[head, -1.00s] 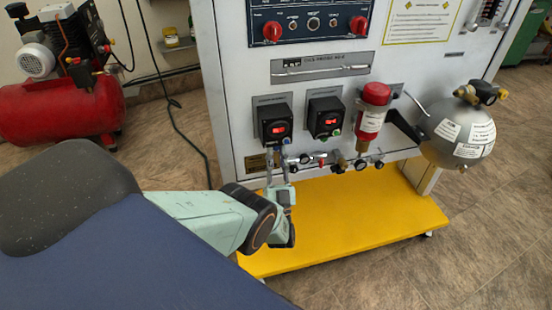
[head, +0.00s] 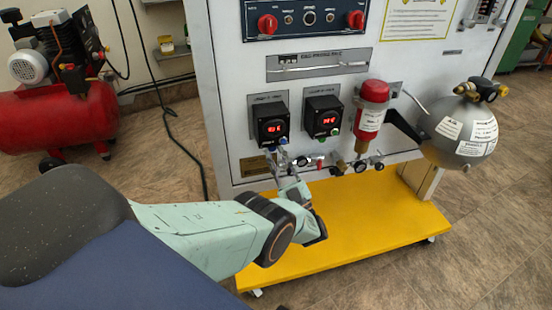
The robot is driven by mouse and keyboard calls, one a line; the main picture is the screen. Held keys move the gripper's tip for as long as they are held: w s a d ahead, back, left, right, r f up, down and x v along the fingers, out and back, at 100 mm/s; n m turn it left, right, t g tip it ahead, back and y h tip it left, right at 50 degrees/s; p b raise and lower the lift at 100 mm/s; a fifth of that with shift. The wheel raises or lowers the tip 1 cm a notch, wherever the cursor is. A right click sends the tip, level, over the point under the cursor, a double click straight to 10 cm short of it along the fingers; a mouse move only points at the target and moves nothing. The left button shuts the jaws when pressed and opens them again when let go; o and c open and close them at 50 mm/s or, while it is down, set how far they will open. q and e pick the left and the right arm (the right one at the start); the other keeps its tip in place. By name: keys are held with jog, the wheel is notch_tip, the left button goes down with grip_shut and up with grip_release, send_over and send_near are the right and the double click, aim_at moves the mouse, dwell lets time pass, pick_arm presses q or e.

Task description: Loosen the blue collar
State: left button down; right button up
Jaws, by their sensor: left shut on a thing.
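The blue collar (head: 283,141) is a small blue spot under the left black box with a red display (head: 272,126) on the panel front. My left gripper (head: 277,156) reaches up to it from below, with its fingers around the collar's place. It is shut on the collar, and the fingers hide most of it. The gripper and its wrist are tilted. A green collar (head: 335,132) shows under the right black box (head: 323,117). My right gripper is not in view.
Small valves and gauges (head: 340,168) sit just right of my left gripper. A red cylinder (head: 371,112) and a grey round tank (head: 462,135) are farther right. The yellow base (head: 375,225) lies below. A red compressor (head: 62,115) stands at the left.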

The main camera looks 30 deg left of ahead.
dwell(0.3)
pick_arm(q)
jog(key=c, duration=1.2)
grip_release()
